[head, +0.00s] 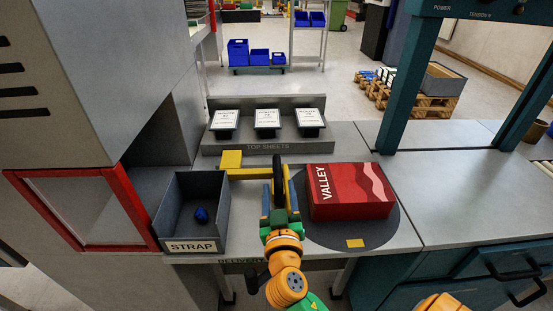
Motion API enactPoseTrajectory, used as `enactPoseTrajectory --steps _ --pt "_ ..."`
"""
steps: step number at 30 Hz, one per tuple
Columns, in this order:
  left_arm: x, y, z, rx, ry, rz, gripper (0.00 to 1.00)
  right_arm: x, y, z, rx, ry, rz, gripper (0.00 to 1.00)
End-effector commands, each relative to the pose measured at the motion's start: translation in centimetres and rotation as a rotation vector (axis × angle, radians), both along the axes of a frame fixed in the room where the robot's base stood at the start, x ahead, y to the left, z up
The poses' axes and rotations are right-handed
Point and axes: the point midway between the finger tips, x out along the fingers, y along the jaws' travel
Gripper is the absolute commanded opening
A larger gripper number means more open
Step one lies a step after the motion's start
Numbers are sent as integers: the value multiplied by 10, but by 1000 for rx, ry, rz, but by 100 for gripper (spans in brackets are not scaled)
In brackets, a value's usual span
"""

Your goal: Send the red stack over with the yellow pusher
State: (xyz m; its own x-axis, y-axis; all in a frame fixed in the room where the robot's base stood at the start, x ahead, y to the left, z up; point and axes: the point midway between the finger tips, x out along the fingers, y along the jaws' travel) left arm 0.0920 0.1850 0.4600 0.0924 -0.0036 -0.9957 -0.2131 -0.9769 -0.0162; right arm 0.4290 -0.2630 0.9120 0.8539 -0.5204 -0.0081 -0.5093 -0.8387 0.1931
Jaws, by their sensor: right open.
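The red stack (350,191), marked VALLEY, lies on a dark round plate (325,234) set in the grey table. The yellow pusher (231,160) is left of the stack, with a square block and a thin yellow bar running right toward my right gripper. My right gripper (279,168) is open at the right part of that bar, just left of the red stack. The gripper hides part of the bar, and I cannot tell whether the fingers touch it. My left gripper is not in view.
A TOP SHEETS rack (268,142) with three cards is behind. A teal machine frame (405,80) rises at the right; the table there is clear.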

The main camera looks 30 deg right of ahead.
Motion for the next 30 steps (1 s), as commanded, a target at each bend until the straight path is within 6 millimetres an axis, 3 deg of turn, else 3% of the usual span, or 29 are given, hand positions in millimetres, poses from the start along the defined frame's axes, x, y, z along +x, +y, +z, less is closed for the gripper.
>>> enactPoseTrajectory --steps 12,20,21,27,30 --pt "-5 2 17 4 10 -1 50 56 -34 2 -5 0 -1 57" --pt "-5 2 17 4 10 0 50 60 -37 -1 -2 1 -1 57" --pt "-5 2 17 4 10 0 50 60 -37 -1 -2 1 -1 54" --pt "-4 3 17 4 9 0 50 60 -37 -1 -2 1 0 0" --pt "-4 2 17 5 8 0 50 60 -37 -1 -2 1 0 0"
